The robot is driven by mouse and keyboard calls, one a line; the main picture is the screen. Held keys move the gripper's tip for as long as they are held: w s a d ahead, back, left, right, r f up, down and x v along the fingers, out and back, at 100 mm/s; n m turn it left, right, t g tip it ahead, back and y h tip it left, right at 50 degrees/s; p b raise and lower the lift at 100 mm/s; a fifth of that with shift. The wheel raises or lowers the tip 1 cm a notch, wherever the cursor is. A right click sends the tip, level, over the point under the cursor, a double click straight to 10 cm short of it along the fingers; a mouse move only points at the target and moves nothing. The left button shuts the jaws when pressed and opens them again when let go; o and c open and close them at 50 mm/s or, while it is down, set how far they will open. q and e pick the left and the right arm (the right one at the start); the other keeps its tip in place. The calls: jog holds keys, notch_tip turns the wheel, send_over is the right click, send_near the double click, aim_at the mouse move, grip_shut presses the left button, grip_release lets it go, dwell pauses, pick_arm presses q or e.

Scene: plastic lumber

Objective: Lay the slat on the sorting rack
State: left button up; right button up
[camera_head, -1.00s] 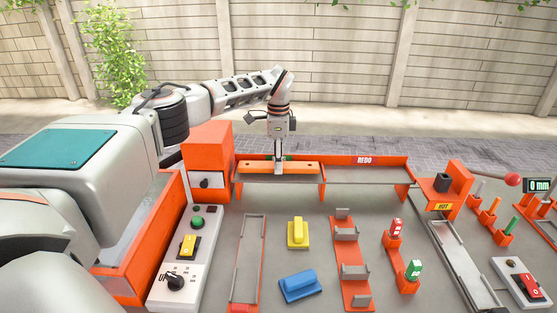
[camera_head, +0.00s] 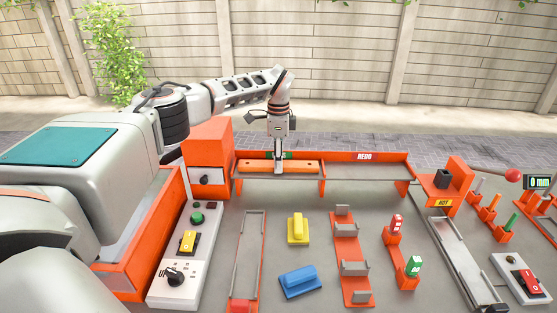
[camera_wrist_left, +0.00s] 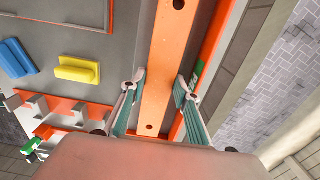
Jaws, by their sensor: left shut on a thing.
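The slat is a flat orange bar (camera_head: 304,167) with dark holes, lying lengthwise along the left section of the sorting rack (camera_head: 365,172). My left gripper (camera_head: 279,170) points down and is shut on the slat near its middle. In the left wrist view the slat (camera_wrist_left: 164,75) passes between the two fingertips (camera_wrist_left: 162,86). The slat is level and just at the shelf; I cannot tell whether it touches it. A green label shows behind the slat, partly hidden. The rack's right section, marked REDO, is empty. My right gripper is not in view.
An orange box (camera_head: 207,150) stands left of the rack, an orange HOT stand (camera_head: 445,190) right of it. In front are a yellow block (camera_head: 298,229), a blue block (camera_head: 299,282), an empty grey channel (camera_head: 249,260) and a white switch panel (camera_head: 190,255).

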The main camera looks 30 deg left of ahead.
pick_arm(q)
jog(key=shift+f, duration=0.1)
jog(key=o, duration=1.3)
notch_tip(320, 180, up, 12)
jog(key=shift+s, duration=0.1)
